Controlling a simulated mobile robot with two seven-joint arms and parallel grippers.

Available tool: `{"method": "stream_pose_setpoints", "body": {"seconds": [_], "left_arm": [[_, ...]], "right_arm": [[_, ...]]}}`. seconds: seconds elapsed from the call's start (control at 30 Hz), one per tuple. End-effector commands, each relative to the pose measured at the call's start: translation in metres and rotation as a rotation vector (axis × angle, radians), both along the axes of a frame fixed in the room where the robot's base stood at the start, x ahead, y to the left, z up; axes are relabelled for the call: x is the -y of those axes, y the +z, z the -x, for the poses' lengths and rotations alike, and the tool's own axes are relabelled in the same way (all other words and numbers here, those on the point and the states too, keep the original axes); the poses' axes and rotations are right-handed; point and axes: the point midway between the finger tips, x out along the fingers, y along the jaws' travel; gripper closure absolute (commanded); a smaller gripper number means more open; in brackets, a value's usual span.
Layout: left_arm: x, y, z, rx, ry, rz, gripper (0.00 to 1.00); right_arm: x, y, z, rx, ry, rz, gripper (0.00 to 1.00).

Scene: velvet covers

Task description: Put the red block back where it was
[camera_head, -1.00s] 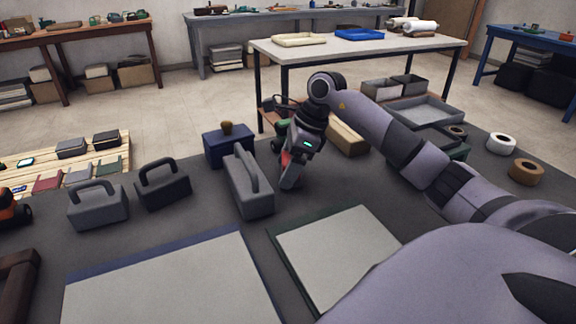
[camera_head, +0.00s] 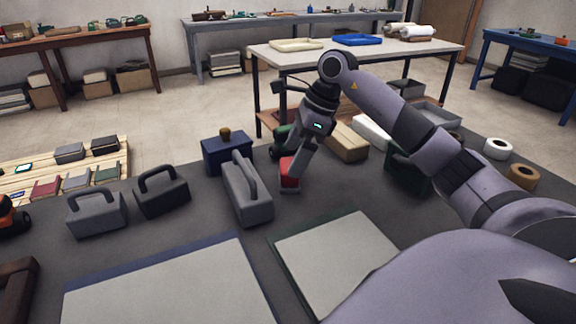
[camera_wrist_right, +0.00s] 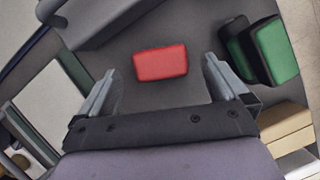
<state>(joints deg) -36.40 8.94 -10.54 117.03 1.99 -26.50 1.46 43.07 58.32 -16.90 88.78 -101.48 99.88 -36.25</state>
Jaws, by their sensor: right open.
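The red block (camera_head: 290,172) rests on the dark work surface, right of the grey handled cover (camera_head: 250,200). My right gripper (camera_head: 296,176) is at the block in the head view and partly hides it. In the right wrist view the red block (camera_wrist_right: 160,63) lies on the dark surface ahead of the fingertips. My right gripper (camera_wrist_right: 160,75) is open there, with one finger to each side and nothing between them touching. My left gripper is not in view.
A green and black object (camera_wrist_right: 272,50) stands right of the block in the wrist view. A blue box (camera_head: 227,153) with a knob and two more handled covers (camera_head: 97,212) (camera_head: 161,191) stand left. Two pale panels (camera_head: 175,285) (camera_head: 340,255) lie in front.

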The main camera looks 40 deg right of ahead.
Motion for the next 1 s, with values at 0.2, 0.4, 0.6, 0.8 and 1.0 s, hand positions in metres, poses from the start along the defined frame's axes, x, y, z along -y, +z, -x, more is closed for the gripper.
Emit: {"method": "stream_pose_setpoints", "body": {"seconds": [0.2,0.4,0.6,0.8,1.0], "left_arm": [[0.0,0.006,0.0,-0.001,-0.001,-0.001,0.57],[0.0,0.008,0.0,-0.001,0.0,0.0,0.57],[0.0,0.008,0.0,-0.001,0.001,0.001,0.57],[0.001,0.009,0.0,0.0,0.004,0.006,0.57],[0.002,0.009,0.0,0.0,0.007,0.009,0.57]], "right_arm": [[0.013,0.042,0.011,0.002,-0.002,0.001,0.0],[0.018,0.058,0.015,0.0,0.0,0.0,0.0],[0.019,0.06,0.016,-0.001,0.0,0.0,0.0],[0.019,0.06,0.016,-0.001,0.0,-0.001,0.0],[0.019,0.059,0.016,-0.001,0.0,-0.001,0.0]]}}
